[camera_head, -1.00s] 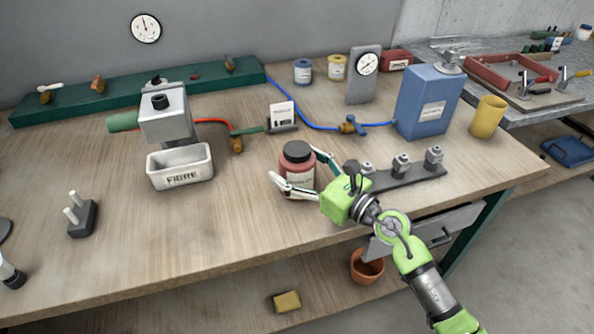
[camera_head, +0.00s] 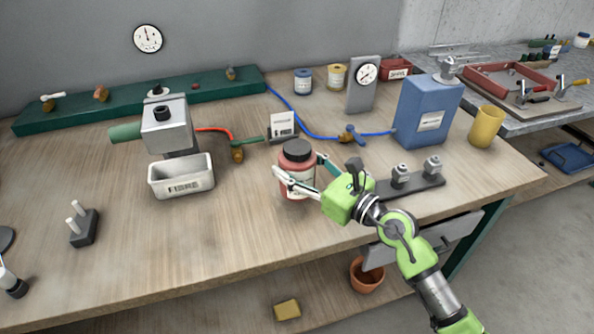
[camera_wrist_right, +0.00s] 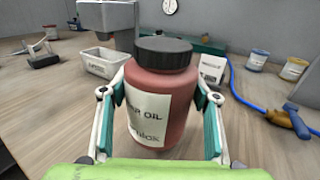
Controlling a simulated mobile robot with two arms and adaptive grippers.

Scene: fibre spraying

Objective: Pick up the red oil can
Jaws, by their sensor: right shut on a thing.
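The red oil can (camera_head: 297,184) is a red bottle with a black cap and a pale label. It stands upright on the wooden bench near the front middle in the head view. My right gripper (camera_head: 296,186) is shut around its body, one finger on each side. In the right wrist view the red oil can (camera_wrist_right: 162,95) fills the middle between the fingers, with part of its label reading "OIL". I cannot tell whether its base is touching the bench.
A white "FIBRE" tray (camera_head: 182,190) sits left of the can. A dark rack with metal fittings (camera_head: 425,184) is just right, partly behind my gripper. A blue canister (camera_head: 428,112) and yellow cup (camera_head: 486,122) stand further right.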

